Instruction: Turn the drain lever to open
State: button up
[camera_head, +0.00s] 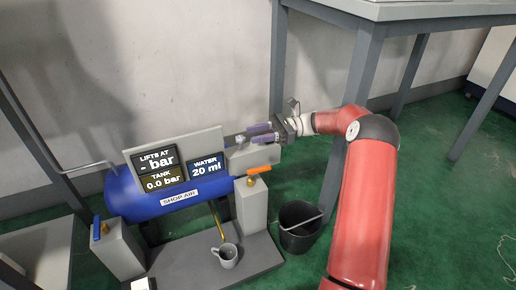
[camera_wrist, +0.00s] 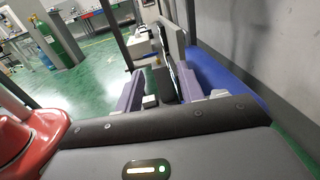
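An orange lever (camera_head: 259,169) sits on a brass fitting on top of a grey post at the right end of the blue tank. A blue lever (camera_head: 97,228) stands on another grey post at the left end. I cannot read a label saying which one is the drain lever. My gripper (camera_head: 243,138) points left, above and behind the orange lever, beside the sign panel's right end. Its purple fingers are apart in the wrist view (camera_wrist: 160,90), with no lever between them.
The blue tank (camera_head: 152,203) carries display panels reading tank 0.0 bar and water 20 ml. A dark bucket (camera_head: 299,236) stands right of the base plate. A table leg (camera_head: 352,100) rises close to my arm. Green floor (camera_head: 445,215) is open at right.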

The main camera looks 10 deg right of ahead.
notch_tip(320, 180, up, 4)
jog(key=r, duration=0.1)
send_over(261, 172)
jog(key=shift+w+a+f, duration=0.25)
jog(key=shift+w+a, duration=0.2)
